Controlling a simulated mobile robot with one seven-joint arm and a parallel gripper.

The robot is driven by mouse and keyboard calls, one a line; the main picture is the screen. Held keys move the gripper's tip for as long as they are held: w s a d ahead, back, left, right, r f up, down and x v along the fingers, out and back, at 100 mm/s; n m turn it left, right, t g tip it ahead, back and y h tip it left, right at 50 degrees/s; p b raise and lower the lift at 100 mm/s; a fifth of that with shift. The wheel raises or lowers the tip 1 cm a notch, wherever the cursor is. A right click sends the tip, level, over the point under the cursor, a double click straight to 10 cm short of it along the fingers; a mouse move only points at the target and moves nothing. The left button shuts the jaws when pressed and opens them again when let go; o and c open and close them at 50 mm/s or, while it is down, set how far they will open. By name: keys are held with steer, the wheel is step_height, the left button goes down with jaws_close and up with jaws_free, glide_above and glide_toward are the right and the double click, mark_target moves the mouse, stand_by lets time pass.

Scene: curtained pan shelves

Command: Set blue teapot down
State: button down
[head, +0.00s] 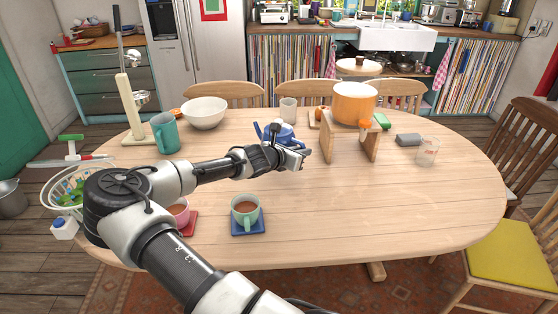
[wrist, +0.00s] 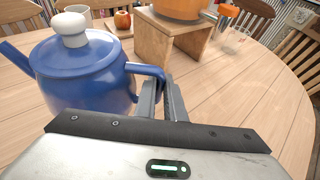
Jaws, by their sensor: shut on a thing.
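The blue teapot (head: 279,132) with a white lid knob is near the middle of the wooden table (head: 380,215), partly hidden behind my gripper in the head view. In the wrist view the teapot (wrist: 85,75) fills the left side, upright, its spout pointing left and its handle to the right. My gripper (head: 304,155) is shut on the handle, with its two fingers (wrist: 165,98) at the handle's lower part in the wrist view. I cannot tell whether the teapot's base touches the table.
An orange pot (head: 354,102) stands on a small wooden stand (head: 352,142) to the right. A glass (head: 288,109) is behind. A teal mug (head: 165,134) and white bowl (head: 205,112) are left. A green mug (head: 245,209) is in front. The table's right front is clear.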

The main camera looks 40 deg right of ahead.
steer(key=shift+s+d+f, duration=0.1)
steer(key=shift+s+d, duration=0.1)
steer(key=shift+d, duration=0.8)
steer(key=shift+f+b, duration=2.3)
steer(key=shift+f, duration=0.35)
steer(key=shift+f+b, duration=0.6)
steer(key=shift+f, duration=0.3)
